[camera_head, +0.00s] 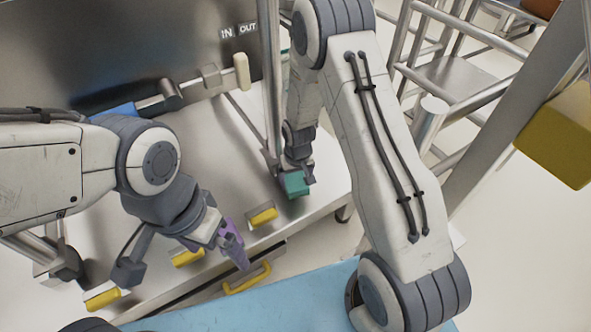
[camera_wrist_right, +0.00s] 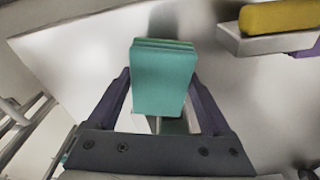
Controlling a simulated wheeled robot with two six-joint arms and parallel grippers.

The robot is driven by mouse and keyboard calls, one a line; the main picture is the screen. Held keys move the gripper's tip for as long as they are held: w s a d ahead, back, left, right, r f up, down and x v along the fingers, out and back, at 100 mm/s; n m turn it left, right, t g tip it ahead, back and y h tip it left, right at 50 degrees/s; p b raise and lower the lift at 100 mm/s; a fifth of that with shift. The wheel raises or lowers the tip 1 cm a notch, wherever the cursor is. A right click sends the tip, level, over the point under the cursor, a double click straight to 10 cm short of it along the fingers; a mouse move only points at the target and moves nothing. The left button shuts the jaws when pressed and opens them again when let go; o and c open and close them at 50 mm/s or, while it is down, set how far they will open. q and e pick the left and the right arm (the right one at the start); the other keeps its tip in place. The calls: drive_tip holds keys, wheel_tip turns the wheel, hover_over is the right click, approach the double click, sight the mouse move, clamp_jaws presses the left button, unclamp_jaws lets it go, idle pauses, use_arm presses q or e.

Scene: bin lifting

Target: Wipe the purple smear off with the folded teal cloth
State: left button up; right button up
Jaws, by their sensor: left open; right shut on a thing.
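The folded teal cloth (camera_head: 296,185) is a small block-like pad at the right end of the metal worktop. My right gripper (camera_head: 299,175) is shut on it. In the right wrist view the cloth (camera_wrist_right: 163,82) sits between the two purple fingers, its layered edge facing away. The cloth is at or just above the worktop; I cannot tell if it touches. My left gripper (camera_head: 233,245) is open and empty near the worktop's front edge, left of the cloth. I cannot make out a purple smear; the purple that shows appears to be gripper fingers.
The metal worktop (camera_head: 205,145) has several yellow blocks (camera_head: 263,217) along its front edge and a yellow drawer handle (camera_head: 247,278) below. A vertical post (camera_head: 271,80) stands close left of my right gripper. A panel marked IN and OUT (camera_head: 170,50) rises behind.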

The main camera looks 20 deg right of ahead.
drive_tip(key=shift+r+p, duration=0.75)
drive_tip(key=shift+r, duration=0.4)
